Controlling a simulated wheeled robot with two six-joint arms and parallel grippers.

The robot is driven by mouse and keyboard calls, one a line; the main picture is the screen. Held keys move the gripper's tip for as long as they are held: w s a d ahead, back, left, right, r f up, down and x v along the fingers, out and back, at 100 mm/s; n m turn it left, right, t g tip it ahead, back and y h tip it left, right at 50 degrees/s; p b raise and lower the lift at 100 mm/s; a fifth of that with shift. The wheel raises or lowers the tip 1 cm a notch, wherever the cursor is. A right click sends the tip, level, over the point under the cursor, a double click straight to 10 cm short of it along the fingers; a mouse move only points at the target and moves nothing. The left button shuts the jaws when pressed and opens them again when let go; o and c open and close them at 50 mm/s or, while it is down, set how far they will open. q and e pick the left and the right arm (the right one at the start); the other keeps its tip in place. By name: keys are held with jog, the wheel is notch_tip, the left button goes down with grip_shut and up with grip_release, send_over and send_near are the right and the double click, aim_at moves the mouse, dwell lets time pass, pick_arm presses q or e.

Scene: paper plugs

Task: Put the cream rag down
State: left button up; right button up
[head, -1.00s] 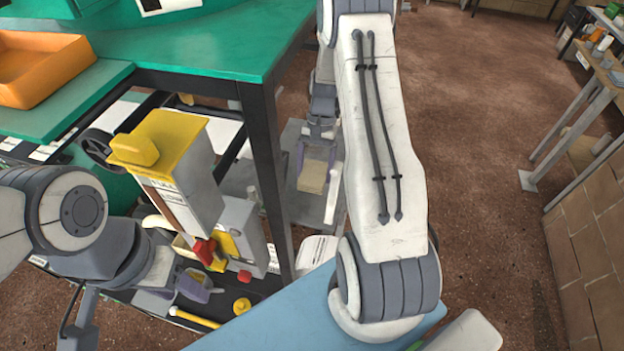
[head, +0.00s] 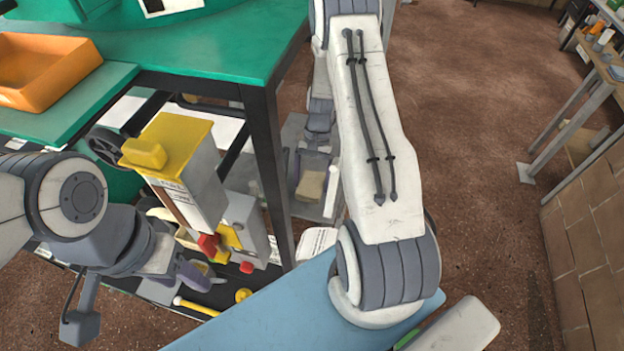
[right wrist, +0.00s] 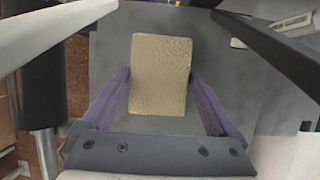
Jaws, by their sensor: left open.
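The cream rag (head: 311,186) is a small folded block below the green table's edge, beside its black leg. My right gripper (head: 312,170) points down at it. In the right wrist view the rag (right wrist: 160,75) fills the gap between the purple fingertips (right wrist: 160,72), which press against its two sides, so the gripper looks shut on it. A grey flat surface (right wrist: 225,85) lies beneath; I cannot tell whether the rag touches it. My left gripper (head: 198,273) is open near the lower left, beside a machine with a yellow top.
The yellow-topped machine (head: 190,180) and a red knob (head: 208,244) stand at left. An orange tray (head: 45,70) sits on the green table (head: 210,40). The table's black leg (head: 270,180) is close to the rag. Brown floor (head: 480,130) is open at right.

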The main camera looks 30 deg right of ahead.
dwell(0.3)
jog(key=shift+r, duration=0.2)
jog(key=b+v, duration=0.4)
jog(key=v, duration=0.8)
jog(key=shift+w+f, duration=0.1)
